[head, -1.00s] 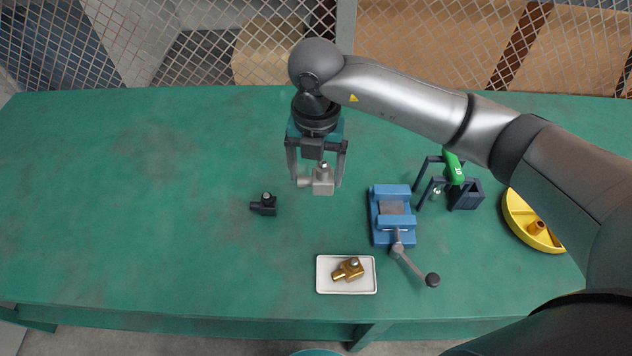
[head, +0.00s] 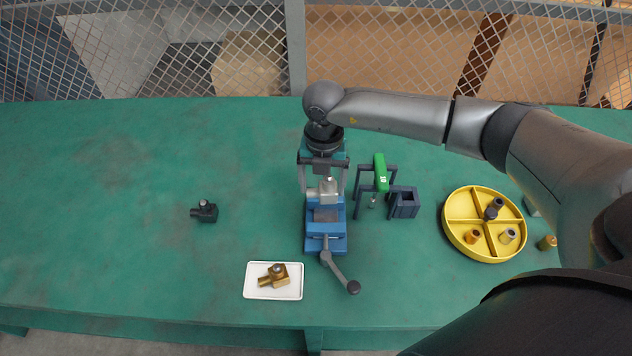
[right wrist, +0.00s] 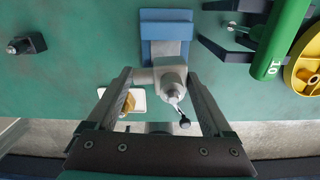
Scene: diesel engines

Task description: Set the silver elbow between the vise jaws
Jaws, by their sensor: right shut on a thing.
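The silver elbow (head: 327,190) is held in my right gripper (head: 324,192), whose fingers are shut on it. In the head view it overlaps the far part of the blue vise (head: 326,243), whose jaws and grey handle lie below it in the picture. In the right wrist view the elbow (right wrist: 168,78) shows between the fingers, with the vise (right wrist: 166,24) beyond it at the top. The elbow appears to be above the vise; its exact height is hard to tell. My left gripper is not in view.
A black elbow (head: 205,212) lies on the green table to the left. A white tray (head: 250,290) holds a brass elbow (head: 273,276).

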